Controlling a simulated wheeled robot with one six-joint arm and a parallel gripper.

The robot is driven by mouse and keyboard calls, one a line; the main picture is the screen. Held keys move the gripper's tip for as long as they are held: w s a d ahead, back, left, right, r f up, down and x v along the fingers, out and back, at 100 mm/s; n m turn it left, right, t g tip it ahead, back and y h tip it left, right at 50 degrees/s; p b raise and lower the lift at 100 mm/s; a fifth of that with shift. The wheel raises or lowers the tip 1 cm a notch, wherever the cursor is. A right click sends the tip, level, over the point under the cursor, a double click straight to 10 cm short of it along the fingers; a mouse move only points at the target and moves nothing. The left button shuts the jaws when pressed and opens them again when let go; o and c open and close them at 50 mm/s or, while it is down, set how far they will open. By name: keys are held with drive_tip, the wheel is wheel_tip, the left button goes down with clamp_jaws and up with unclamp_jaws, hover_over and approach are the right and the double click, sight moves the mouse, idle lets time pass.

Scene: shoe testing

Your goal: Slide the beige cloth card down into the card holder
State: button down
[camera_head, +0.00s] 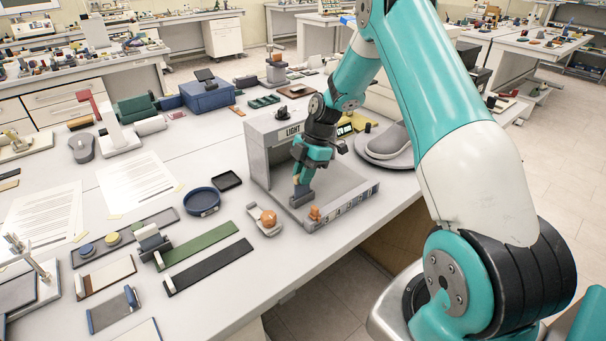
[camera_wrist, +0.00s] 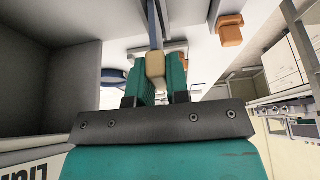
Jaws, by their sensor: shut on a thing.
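My gripper (camera_head: 299,176) reaches down into the open front of the grey booth marked LIGHT (camera_head: 259,150). It is shut on a small beige piece, which I take for the beige cloth card (camera_head: 297,182); it also shows between the fingers in the wrist view (camera_wrist: 155,64). Directly below it stands a small dark grey-blue block (camera_head: 301,197), probably the card holder, on the booth floor near its front left corner. In the wrist view a thin blue-grey part (camera_wrist: 153,22) lies just beyond the beige piece. I cannot tell whether the card is inside the slot.
An orange knob (camera_head: 314,213) sits at the booth's numbered front edge, close to the grey block. A small tray with an orange piece (camera_head: 268,218) lies left of the booth. Green (camera_head: 205,243) and black (camera_head: 208,266) strips lie further left. The booth floor to the right is clear.

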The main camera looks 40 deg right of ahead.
drive_tip(key=shift+f+b, duration=0.45)
drive_tip(key=shift+f, duration=0.15)
drive_tip(key=c, duration=1)
unclamp_jaws()
drive_tip(key=b+v, duration=0.2)
drive_tip(key=v, duration=1.5)
drive_tip(key=shift+r, duration=0.25)
